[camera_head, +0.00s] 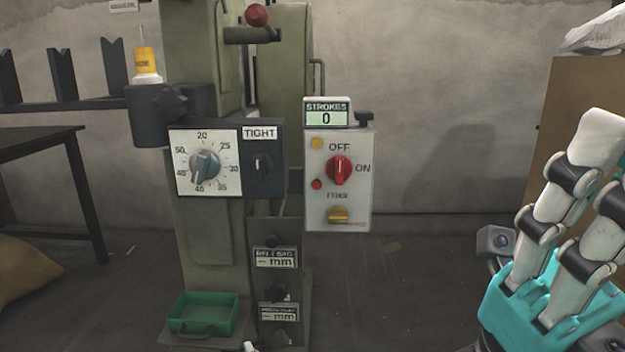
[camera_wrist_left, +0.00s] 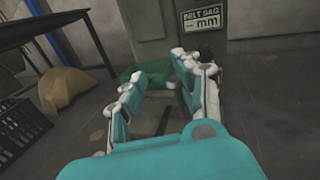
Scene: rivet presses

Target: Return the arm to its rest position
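My left gripper (camera_wrist_left: 158,88) shows in the left wrist view with its teal and white fingers spread apart. Nothing is between them, and the floor and a green tray lie beyond. In the head view only small pale tips of it (camera_head: 250,346) show at the bottom edge, below the press. My right gripper (camera_head: 570,212) is at the right of the head view, its white-jointed fingers extended upward from a teal palm. It looks open and holds nothing visible. It is apart from the press.
A green press column (camera_head: 205,250) stands in the middle, with a dial panel (camera_head: 183,181), a strokes counter reading 0 (camera_head: 327,118) and a red switch box (camera_head: 314,205). A green tray (camera_head: 203,305) sits at its base. A dark table (camera_head: 40,137) stands left. Floor right of the press is open.

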